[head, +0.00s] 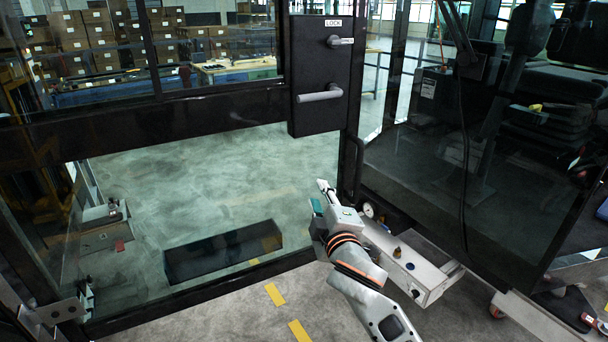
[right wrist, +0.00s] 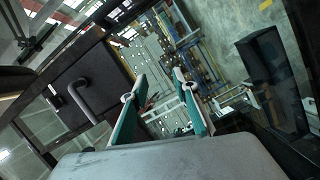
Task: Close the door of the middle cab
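The cab door is a black frame with glass panes (head: 215,190) and fills the left and middle of the head view. Its dark lock box (head: 320,75) carries a "LOCK" label, a small upper knob and a grey lever handle (head: 320,94). The handle also shows in the right wrist view (right wrist: 80,100), left of the fingers. My right gripper (head: 322,198) is below the lock box, by the door's free edge. Its two teal-padded fingers (right wrist: 160,88) stand apart with nothing visibly held. Whether it touches the door cannot be told. My left gripper is out of view.
A glazed cab section (head: 440,150) with a dark seat (head: 560,105) stands at right. A light metal trolley beam (head: 420,272) runs below it. Stacked boxes (head: 85,40) and a workbench (head: 235,68) are far behind the glass. Grey floor shows in front.

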